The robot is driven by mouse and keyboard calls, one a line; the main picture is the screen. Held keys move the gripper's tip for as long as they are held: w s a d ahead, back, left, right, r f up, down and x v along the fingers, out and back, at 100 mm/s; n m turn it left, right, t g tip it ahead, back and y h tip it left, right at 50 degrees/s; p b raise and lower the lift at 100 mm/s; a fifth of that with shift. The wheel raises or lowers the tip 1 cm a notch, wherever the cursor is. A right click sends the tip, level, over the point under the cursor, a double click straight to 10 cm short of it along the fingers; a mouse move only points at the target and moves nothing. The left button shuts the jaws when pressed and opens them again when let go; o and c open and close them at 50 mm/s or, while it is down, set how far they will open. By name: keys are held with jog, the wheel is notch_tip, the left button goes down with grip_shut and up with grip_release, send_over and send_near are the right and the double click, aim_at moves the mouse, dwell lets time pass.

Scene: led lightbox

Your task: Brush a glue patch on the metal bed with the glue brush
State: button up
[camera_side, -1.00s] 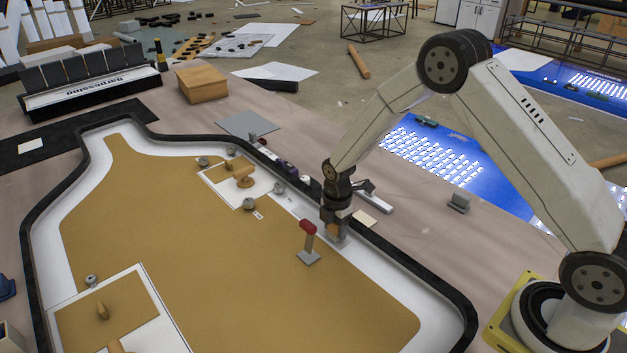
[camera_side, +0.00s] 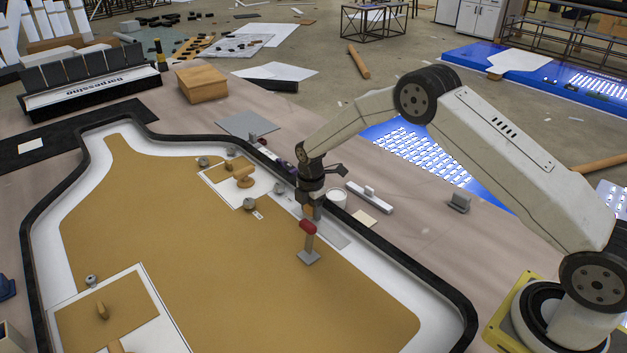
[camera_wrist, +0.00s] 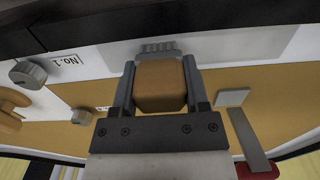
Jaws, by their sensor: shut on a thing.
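My gripper (camera_side: 312,205) is shut on the glue brush (camera_wrist: 160,88), gripping its brown block-shaped handle. In the wrist view the grey bristles (camera_wrist: 157,47) stick out past the fingertips. The brush is low over the white edge strip of the bed (camera_side: 432,305); I cannot tell whether the bristles touch it. A pale grey glue patch (camera_side: 333,234) lies flat on the strip, just right of the brush. The patch also shows in the wrist view (camera_wrist: 250,44).
A scraper with a red handle (camera_side: 308,227) stands on the tan sheet (camera_side: 200,270), close in front of the gripper. A white cup (camera_side: 336,196) and a white bar (camera_side: 370,197) lie beyond the black rim. Grey knobs and a wooden-handled panel are to the left.

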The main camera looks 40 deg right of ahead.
aim_at(341, 242)
jog(key=shift+w, duration=2.15)
jog(key=shift+s, duration=7.5)
jog(key=shift+s+r, duration=0.15)
jog(key=shift+s, duration=0.05)
notch_tip(341, 242, up, 8)
